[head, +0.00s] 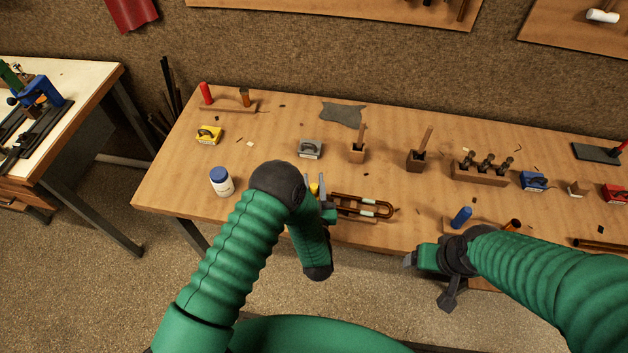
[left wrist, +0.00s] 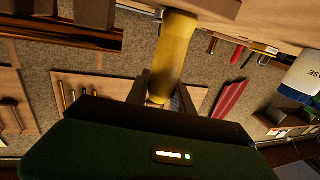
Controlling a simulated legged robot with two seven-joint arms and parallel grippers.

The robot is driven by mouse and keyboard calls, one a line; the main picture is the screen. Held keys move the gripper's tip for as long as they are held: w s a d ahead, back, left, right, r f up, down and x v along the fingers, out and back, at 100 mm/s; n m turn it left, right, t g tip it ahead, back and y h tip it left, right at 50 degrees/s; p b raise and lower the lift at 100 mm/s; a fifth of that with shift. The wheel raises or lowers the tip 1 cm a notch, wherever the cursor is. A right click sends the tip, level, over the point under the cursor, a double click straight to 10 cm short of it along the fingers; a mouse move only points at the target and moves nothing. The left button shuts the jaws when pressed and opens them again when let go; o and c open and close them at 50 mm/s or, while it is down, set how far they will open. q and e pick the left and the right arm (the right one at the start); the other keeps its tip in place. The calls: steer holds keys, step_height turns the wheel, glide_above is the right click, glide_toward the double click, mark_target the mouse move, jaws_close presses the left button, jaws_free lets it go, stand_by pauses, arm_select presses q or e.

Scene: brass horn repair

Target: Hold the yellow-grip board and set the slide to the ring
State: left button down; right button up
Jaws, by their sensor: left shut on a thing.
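The wooden board (head: 356,219) lies near the front edge of the bench, with a U-shaped brass slide (head: 389,209) on it. Pale bands show on the slide's tubes, but I cannot tell which mark is the ring. My left gripper (head: 326,206) is at the board's left end, shut on the yellow grip (head: 314,189). In the left wrist view the yellow grip (left wrist: 173,50) runs down between the fingers, with the board's underside or edge (left wrist: 205,8) above it. My right gripper (head: 410,260) is in front of the bench edge, apart from the slide; its finger opening is unclear.
A white jar with a blue lid (head: 221,181) stands left of my left arm. A blue cylinder (head: 461,217) stands between the slide and the right arm. Wooden blocks (head: 357,152), a grey box (head: 310,148) and a tool rack (head: 481,173) stand farther back. Bare bench (head: 270,135) lies between.

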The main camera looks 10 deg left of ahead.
arm_select(q)
steer(key=shift+f, duration=0.15)
stand_by(0.3)
steer(key=c, duration=1.2)
jaws_free()
steer(key=shift+c, duration=0.4)
jaws_close()
